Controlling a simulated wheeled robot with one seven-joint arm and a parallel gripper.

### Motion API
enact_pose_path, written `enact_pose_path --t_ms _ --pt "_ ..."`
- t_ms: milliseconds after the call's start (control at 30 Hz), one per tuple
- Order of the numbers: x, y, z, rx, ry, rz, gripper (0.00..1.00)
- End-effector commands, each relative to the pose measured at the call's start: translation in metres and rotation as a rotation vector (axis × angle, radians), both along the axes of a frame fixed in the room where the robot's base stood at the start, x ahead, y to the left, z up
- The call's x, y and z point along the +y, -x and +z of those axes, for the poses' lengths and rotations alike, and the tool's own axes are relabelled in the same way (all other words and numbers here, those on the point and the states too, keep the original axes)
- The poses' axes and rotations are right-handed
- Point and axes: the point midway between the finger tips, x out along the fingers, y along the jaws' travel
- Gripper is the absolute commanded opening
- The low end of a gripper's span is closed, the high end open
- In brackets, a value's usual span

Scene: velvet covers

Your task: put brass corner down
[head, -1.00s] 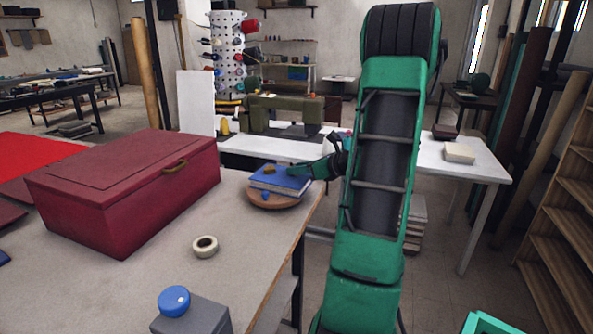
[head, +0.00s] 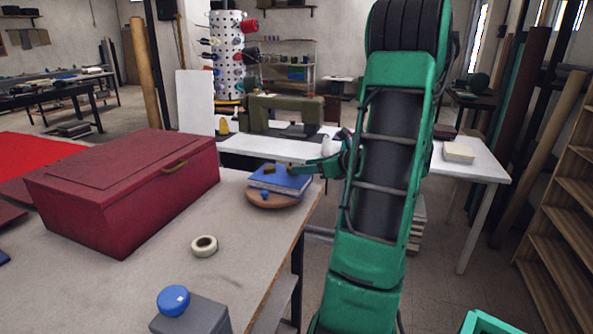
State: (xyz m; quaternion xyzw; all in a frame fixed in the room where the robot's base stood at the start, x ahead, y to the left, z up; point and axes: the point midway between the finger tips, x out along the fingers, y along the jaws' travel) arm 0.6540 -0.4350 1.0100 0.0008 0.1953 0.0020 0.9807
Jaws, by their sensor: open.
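The brass corner (head: 269,169) is a small brown-gold piece on top of a blue book (head: 281,180), near its back left part. The book lies on a round wooden stand (head: 271,200) at the table's right edge. My gripper (head: 304,168) is at the right side of the book, with its green fingers pointing left. It is open and apart from the brass corner. The fingertips are small in this view, and their exact gap is hard to see.
A dark red box (head: 125,190) stands on the table (head: 130,285) left of the book. A roll of pale tape (head: 204,246) and a grey block with a blue knob (head: 174,300) are nearer. A green sewing machine (head: 285,112) stands on the white table behind.

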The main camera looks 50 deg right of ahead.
Motion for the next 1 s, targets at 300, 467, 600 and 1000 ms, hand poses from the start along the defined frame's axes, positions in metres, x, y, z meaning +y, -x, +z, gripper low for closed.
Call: enact_pose_path --t_ms 300,467,600,1000 --pt "-0.002 0.056 0.023 0.0 0.002 -0.004 0.47" --pt "-0.001 0.071 0.029 0.0 0.0 -0.003 0.47" --pt "0.007 0.072 0.028 0.022 0.033 0.028 0.47" --pt "0.125 0.061 -0.022 0.351 0.63 0.628 0.47"
